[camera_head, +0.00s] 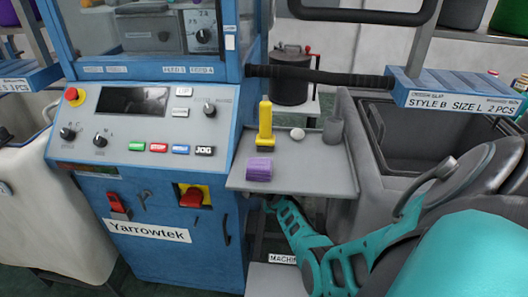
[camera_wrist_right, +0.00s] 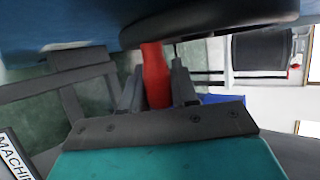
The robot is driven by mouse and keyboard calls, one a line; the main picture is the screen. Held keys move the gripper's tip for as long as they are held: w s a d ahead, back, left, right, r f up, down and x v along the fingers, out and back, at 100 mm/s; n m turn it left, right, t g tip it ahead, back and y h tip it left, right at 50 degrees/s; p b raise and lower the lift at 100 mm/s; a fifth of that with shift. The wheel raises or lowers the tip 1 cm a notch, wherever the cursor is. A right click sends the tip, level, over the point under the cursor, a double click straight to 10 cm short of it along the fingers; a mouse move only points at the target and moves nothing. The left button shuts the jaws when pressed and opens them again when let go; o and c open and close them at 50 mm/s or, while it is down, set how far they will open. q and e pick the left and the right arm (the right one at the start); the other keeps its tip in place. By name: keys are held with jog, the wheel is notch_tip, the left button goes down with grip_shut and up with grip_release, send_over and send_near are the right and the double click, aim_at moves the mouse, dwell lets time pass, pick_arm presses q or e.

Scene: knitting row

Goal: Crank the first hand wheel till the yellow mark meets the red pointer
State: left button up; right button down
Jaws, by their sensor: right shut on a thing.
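In the right wrist view, my right gripper (camera_wrist_right: 158,78) is shut on a red handle (camera_wrist_right: 154,66), one finger on each side of it. The handle meets the underside of a dark, rounded part (camera_wrist_right: 215,18), which looks like the rim of the hand wheel. In the head view my teal right arm reaches in from the right, and its far end passes under the grey shelf, so gripper and wheel are hidden there. I cannot make out the yellow mark or the red pointer in either view. My left gripper is not in view.
The blue machine (camera_head: 170,245) with its control panel stands at the left. The grey shelf (camera_head: 310,180) holds a purple yarn roll (camera_head: 259,169), a yellow spool (camera_head: 265,125) and a grey cup (camera_head: 333,130). A grey bin (camera_head: 372,150) stands at the right.

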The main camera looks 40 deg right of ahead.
jog(key=shift+s+a+f, duration=0.15)
jog(key=shift+a+f, duration=0.1)
jog(key=shift+f, duration=0.1)
jog(key=c, duration=1.2)
grip_release()
jog(key=shift+o, duration=1.3)
jog(key=shift+d+r, duration=0.1)
jog(key=shift+r, duration=0.1)
jog(key=shift+r, duration=0.15)
